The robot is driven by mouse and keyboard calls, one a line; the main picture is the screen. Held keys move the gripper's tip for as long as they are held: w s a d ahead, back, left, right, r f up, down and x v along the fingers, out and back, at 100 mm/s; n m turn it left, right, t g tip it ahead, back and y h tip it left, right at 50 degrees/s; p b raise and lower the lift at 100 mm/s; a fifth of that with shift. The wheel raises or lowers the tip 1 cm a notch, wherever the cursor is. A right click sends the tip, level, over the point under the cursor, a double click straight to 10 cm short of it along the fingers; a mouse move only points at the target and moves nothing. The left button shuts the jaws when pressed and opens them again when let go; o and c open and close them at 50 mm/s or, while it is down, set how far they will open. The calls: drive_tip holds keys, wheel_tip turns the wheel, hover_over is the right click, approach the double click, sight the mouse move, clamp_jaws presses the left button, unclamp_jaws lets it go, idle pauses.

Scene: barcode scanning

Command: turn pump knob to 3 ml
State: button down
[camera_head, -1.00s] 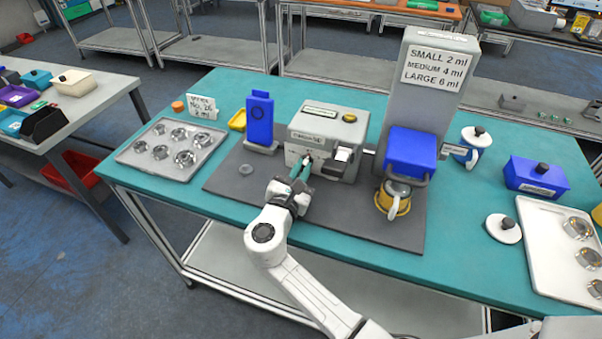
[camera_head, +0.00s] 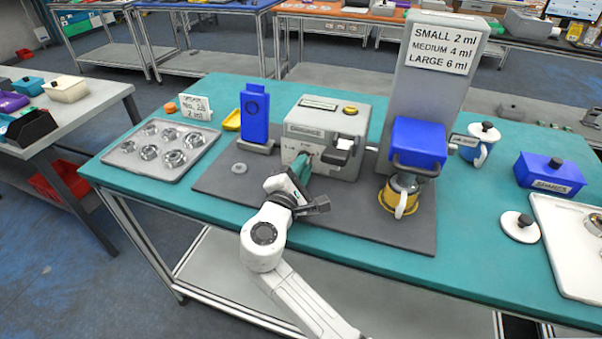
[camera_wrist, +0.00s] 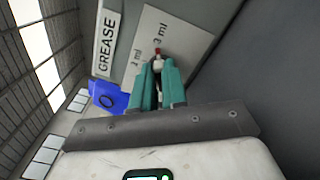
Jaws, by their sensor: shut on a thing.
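The grey grease pump box (camera_head: 325,137) stands on the dark mat, its label plate facing me. My gripper (camera_head: 302,165) reaches its front face with teal fingers. In the wrist view my gripper (camera_wrist: 158,68) is shut on the pump knob (camera_wrist: 157,51), which is mostly hidden between the fingers. Its red tip shows just past them. A "3 ml" label (camera_wrist: 160,33) lies just beyond the tip, slightly right. Another ml label (camera_wrist: 137,57), its number hard to read, is to the left. The exact setting cannot be told.
A blue upright holder (camera_head: 257,116) stands left of the pump. A tall grey dispenser (camera_head: 432,80) with a blue block and a mug (camera_head: 404,190) is on the right. A tray of metal parts (camera_head: 160,174) lies at far left. The mat's front (camera_head: 350,218) is clear.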

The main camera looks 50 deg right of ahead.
drive_tip(key=shift+m, duration=0.3)
idle(0.4)
drive_tip(key=c, duration=1.2)
unclamp_jaws()
drive_tip(key=shift+o, duration=0.2)
drive_tip(key=b+v, duration=0.1)
drive_tip(key=v, duration=1)
